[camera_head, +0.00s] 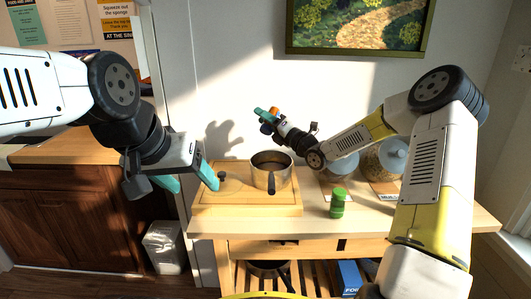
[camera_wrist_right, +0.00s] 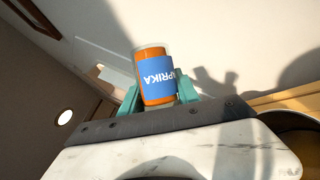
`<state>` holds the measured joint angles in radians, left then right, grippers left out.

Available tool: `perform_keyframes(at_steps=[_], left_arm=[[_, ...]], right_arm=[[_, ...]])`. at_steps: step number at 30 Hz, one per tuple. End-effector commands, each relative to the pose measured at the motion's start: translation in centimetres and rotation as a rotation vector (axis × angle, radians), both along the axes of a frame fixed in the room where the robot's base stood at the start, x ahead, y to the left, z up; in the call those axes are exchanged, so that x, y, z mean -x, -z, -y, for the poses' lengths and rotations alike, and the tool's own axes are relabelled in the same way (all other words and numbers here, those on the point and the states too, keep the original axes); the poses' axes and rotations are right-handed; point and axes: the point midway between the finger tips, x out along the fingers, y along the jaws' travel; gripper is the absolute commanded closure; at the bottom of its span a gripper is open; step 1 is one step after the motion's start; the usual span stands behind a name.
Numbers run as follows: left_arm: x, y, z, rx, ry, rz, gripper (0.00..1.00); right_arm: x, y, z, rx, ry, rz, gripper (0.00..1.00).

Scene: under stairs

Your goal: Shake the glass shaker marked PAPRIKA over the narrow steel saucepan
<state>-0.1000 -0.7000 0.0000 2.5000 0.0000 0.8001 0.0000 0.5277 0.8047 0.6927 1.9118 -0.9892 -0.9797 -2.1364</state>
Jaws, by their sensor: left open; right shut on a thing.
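The glass shaker marked PAPRIKA (camera_wrist_right: 155,77) has orange-red contents and a blue label. My right gripper (camera_wrist_right: 160,88) is shut on it, and it looks tilted in the right wrist view. In the head view the right gripper (camera_head: 267,115) is raised above the saucepan, with a bit of the shaker showing at its fingers. The narrow steel saucepan (camera_head: 271,178) stands on a wooden board, its dark handle towards me. In the right wrist view, part of a round metal rim at the right edge seems to be the saucepan (camera_wrist_right: 292,122). My left gripper (camera_head: 190,183) is open and empty, left of the board.
The board (camera_head: 240,208) lies on a wooden table (camera_head: 370,225). A small dark knob stands by the left fingers. A green shaker (camera_head: 338,203) stands right of the board. Glass jars (camera_head: 390,157) stand behind my right arm. A counter (camera_head: 60,152) and a bin (camera_head: 165,247) are left.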

Motion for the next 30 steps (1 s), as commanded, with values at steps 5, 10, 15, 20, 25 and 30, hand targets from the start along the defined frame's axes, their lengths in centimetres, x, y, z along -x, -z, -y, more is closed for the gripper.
perform_keyframes(at_steps=[5,10,15,20,25,30], left_arm=[[0.0,0.0,0.0,0.000,0.000,0.000,0.35],[0.0,0.0,0.0,0.000,0.000,0.000,0.35],[0.0,0.0,0.0,0.000,0.000,0.000,0.35],[0.0,0.0,0.0,0.000,0.000,0.000,0.35],[0.0,0.0,0.0,0.000,0.000,0.000,0.35],[0.0,0.0,0.0,0.000,0.000,0.000,0.35]], right_arm=[[0.0,-0.1,0.0,-0.001,-0.001,0.001,1.00],[0.0,-0.7,0.0,0.001,0.000,0.002,1.00],[0.0,-1.9,0.0,0.002,0.000,0.003,1.00],[0.0,-2.8,0.0,0.002,0.000,0.003,1.00],[0.0,-3.0,0.0,0.000,0.000,0.000,1.00],[0.0,-2.8,0.0,-0.001,0.000,-0.001,1.00]])
